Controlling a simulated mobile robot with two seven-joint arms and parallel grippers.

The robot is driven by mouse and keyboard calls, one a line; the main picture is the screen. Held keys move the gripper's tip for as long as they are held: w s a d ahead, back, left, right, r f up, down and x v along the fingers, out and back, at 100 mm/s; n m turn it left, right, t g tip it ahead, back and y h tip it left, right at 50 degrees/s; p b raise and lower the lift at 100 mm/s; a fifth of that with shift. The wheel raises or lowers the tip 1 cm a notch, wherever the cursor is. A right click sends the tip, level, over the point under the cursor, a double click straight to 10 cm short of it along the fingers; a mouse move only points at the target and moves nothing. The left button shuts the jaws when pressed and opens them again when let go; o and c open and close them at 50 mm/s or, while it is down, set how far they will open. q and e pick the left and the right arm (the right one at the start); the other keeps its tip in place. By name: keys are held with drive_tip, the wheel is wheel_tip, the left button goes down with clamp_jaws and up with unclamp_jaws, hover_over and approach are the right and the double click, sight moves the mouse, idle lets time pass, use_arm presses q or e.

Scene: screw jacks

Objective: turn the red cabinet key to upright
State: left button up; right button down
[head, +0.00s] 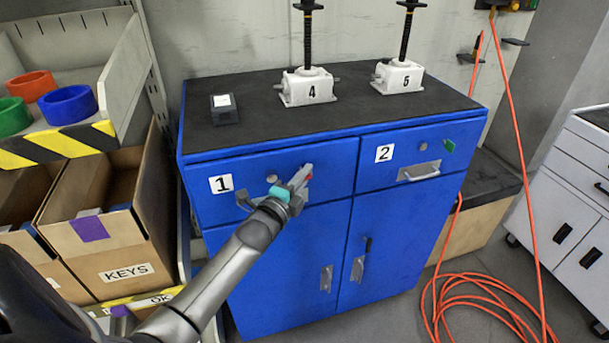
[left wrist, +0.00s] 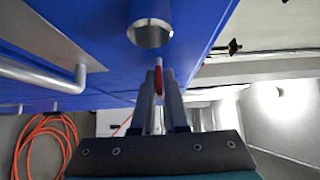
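The red cabinet key (head: 309,178) is on the front of drawer 1 of the blue cabinet, right of a round silver knob (head: 272,178). Only a small red part shows, because my left gripper (head: 304,175) covers most of it. In the left wrist view, the red key (left wrist: 158,80) is a narrow strip between the fingertips of my left gripper (left wrist: 159,85). The fingers are close together, with the red filling the gap. The key's exact tilt is hidden. My right gripper is in neither view.
The blue cabinet (head: 300,270) has a drawer handle (head: 245,200) left of the gripper and a green piece (head: 448,146) on drawer 2. Two white screw jacks (head: 308,87) stand on top. Cardboard boxes (head: 125,270) are at left. An orange hose (head: 480,300) lies at right.

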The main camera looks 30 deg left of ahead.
use_arm(q)
clamp_jaws()
